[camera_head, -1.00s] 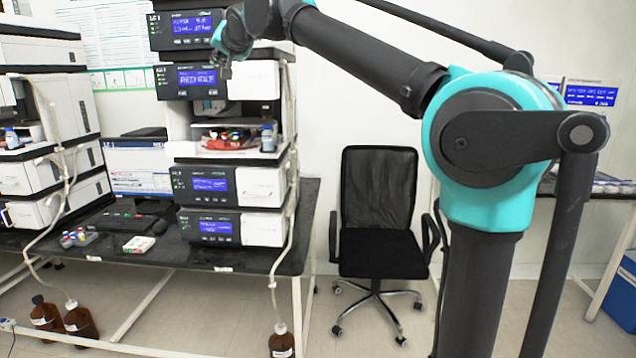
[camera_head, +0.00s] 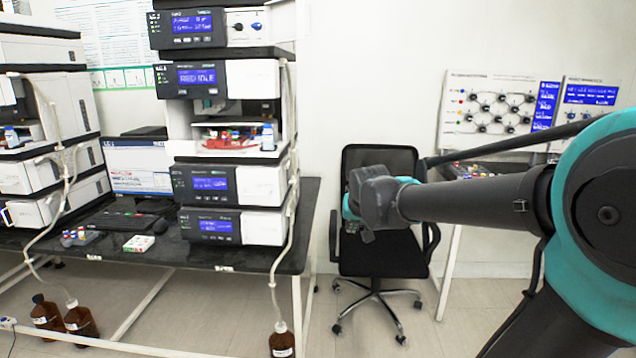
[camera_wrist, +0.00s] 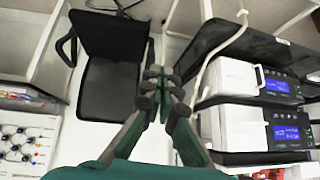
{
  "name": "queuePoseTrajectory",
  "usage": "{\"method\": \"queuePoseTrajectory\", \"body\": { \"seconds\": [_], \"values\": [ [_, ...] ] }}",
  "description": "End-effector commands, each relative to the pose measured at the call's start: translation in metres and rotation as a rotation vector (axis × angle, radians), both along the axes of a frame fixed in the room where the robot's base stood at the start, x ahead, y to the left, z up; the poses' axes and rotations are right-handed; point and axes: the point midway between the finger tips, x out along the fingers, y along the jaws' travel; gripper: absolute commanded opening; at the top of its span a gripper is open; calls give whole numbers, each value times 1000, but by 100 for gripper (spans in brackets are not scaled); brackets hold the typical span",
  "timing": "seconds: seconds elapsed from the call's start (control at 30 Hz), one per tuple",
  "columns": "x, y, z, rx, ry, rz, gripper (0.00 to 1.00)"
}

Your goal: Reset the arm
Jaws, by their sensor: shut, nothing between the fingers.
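My arm reaches in from the right of the head view, with its end in front of the black office chair (camera_head: 380,250). My gripper (camera_wrist: 158,88) shows in the middle of the wrist view, its dark padded fingers together and empty. In the head view the gripper is small and mostly hidden by the wrist, so its fingers are not clear there. It is well to the right of the instrument stack (camera_head: 235,180) and apart from it.
The black bench (camera_head: 270,262) carries the instrument stack, a monitor (camera_head: 138,168) and a small white box (camera_head: 139,243). Brown bottles (camera_head: 81,321) stand on the floor below. A panel with round connectors (camera_head: 497,108) is at the back right. White wall separates the stack from the chair.

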Motion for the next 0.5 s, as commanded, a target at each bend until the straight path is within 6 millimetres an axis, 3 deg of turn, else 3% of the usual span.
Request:
{"method": "queuePoseTrajectory", "body": {
  "seconds": [0.03,0.1,0.3,0.4,0.5],
  "values": [
    [-21,-18,-25,-14,34,-10,0],
    [-52,-38,-58,-35,85,-10,0],
    [-144,-78,-139,-67,219,0,0],
    [-181,-87,-166,-71,268,11,0],
    [-206,-91,-183,-74,300,19,0]
  ]
}}
